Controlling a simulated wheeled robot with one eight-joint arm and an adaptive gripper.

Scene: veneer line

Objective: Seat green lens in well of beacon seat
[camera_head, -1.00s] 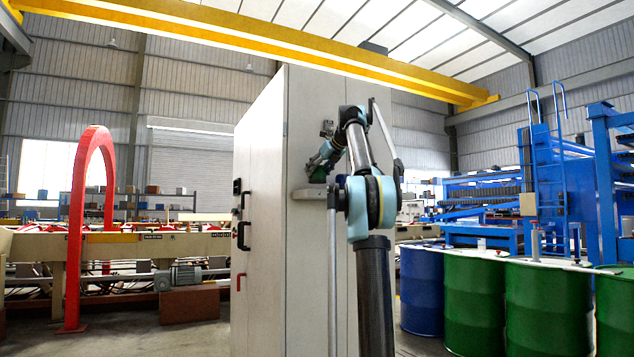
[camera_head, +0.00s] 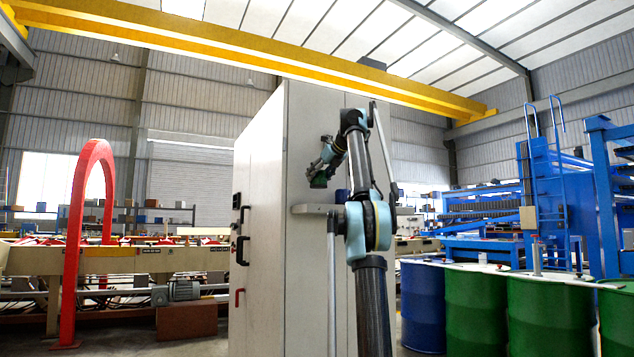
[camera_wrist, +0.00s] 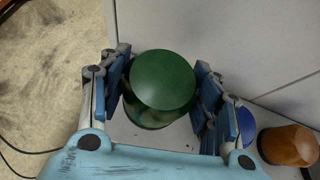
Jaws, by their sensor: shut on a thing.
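The green lens (camera_wrist: 162,80) is a round, domed green piece in the middle of the wrist view. My gripper (camera_wrist: 164,95) is shut on it, with one blue finger on each side. In the head view my gripper (camera_head: 321,177) holds the small green lens (camera_head: 319,181) above a grey shelf on the cabinet, with a gap between them. A darker round edge shows under the lens in the wrist view; I cannot tell whether it is the lens's lower part or something beneath. I cannot make out the beacon seat or its well.
The grey shelf (camera_head: 314,210) juts from a tall pale cabinet (camera_head: 258,230). On it, right of my gripper, stand a blue round piece (camera_wrist: 244,142) and an orange-brown one (camera_wrist: 289,146). The cabinet wall (camera_wrist: 245,40) is close. Green drums (camera_head: 548,315) stand at the right.

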